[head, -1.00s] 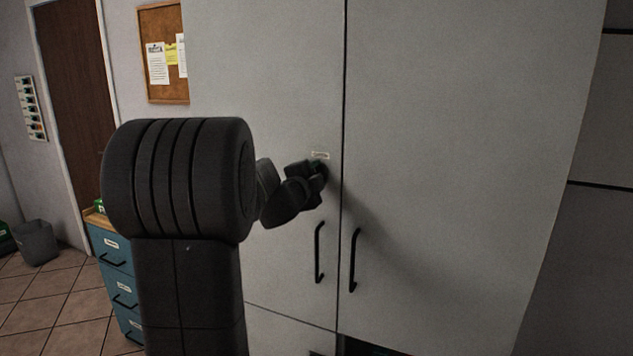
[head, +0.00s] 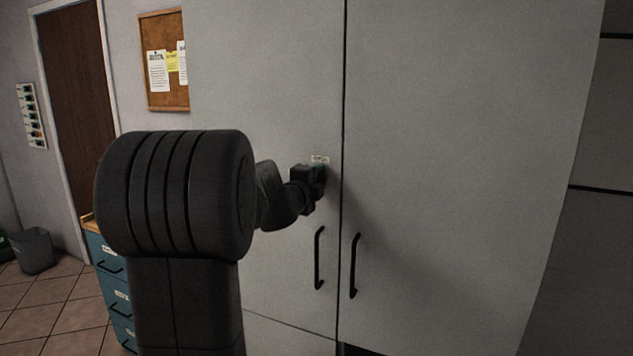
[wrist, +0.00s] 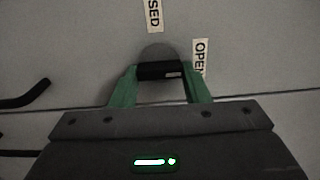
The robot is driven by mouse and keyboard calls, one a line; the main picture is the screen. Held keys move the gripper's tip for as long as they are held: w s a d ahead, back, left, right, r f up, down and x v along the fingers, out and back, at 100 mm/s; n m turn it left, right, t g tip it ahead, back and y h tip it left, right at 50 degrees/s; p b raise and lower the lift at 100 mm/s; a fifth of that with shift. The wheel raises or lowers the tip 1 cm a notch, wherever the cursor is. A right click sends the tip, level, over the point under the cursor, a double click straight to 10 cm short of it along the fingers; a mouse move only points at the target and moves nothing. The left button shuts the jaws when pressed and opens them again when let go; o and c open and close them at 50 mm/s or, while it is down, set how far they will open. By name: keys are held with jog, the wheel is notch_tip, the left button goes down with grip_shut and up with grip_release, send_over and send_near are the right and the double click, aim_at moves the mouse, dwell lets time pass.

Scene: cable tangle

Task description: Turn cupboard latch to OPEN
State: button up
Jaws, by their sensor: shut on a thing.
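The cupboard latch (wrist: 160,70) is a short black bar on a round grey base on the left door, seen in the wrist view. My gripper (wrist: 160,76) is shut on it, with a green finger at each end of the bar. A small pale mark shows near the bar's right end. The OPEN label (wrist: 199,57) is just right of the latch, and a label ending in "SED" (wrist: 153,15) is above it, partly cut off. In the head view my gripper (head: 320,177) is against the left door and hides the latch.
The cupboard's left door (head: 265,90) and right door (head: 450,130) meet at a dark seam. Two black handles, left (head: 318,258) and right (head: 354,265), hang below my gripper. A blue drawer cabinet (head: 108,265) stands at the left.

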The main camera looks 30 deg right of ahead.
jog(key=o, duration=1)
jog(key=b+v, duration=0.1)
jog(key=v, duration=1.2)
jog(key=shift+s+a, duration=0.25)
jog(key=shift+s, duration=0.05)
jog(key=p+x, duration=0.1)
jog(key=x, duration=1.2)
jog(key=shift+w+d, duration=0.3)
